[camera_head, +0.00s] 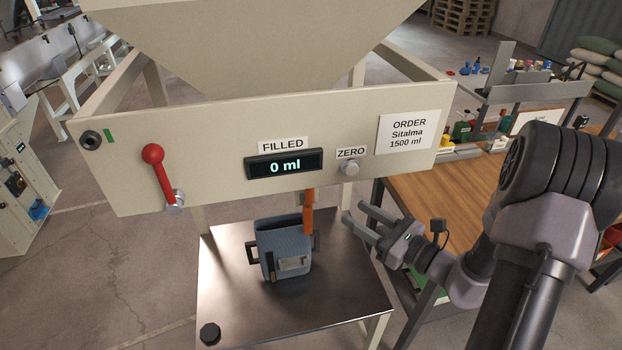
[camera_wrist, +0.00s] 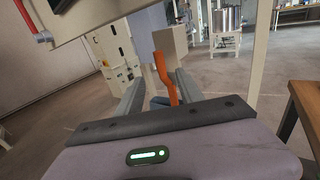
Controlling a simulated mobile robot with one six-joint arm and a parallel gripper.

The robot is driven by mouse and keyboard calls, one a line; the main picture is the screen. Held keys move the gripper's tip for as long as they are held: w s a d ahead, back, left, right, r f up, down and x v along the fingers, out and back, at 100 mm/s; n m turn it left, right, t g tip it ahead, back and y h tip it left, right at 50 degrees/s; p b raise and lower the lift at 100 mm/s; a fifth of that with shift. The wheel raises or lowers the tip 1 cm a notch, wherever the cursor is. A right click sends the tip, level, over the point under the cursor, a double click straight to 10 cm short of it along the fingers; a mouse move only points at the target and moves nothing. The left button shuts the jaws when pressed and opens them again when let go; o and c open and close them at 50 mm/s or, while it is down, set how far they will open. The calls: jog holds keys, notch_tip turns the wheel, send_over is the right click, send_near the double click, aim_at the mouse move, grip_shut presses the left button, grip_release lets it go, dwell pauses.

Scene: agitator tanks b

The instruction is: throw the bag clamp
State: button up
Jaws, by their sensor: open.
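The orange lever (camera_head: 308,211), which I take to be the bag clamp, hangs below the cream panel, just right of the blue-grey bag (camera_head: 284,244). In the wrist view the orange lever (camera_wrist: 163,72) stands roughly upright with a bend, seen between my two fingers. My gripper (camera_head: 355,213) is open and empty to the right of the lever. In the head view a gap shows between the fingertips and the lever. The bag is upright on the metal platform (camera_head: 235,285). The lever's upper mount is hidden behind the panel.
The panel (camera_head: 220,185) carries a red ball-ended lever (camera_head: 158,168), a display (camera_head: 284,166) reading 0 ml, a zero knob (camera_head: 350,169) and an order label for Sitalma 1500 ml. A wooden workbench (camera_head: 430,190) is at right, close to my arm.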

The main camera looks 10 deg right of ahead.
aim_at(309, 192)
jog(key=b+x, duration=0.1)
jog(key=x, duration=1.3)
jog(key=shift+a, duration=0.1)
grip_shut()
dwell(0.6)
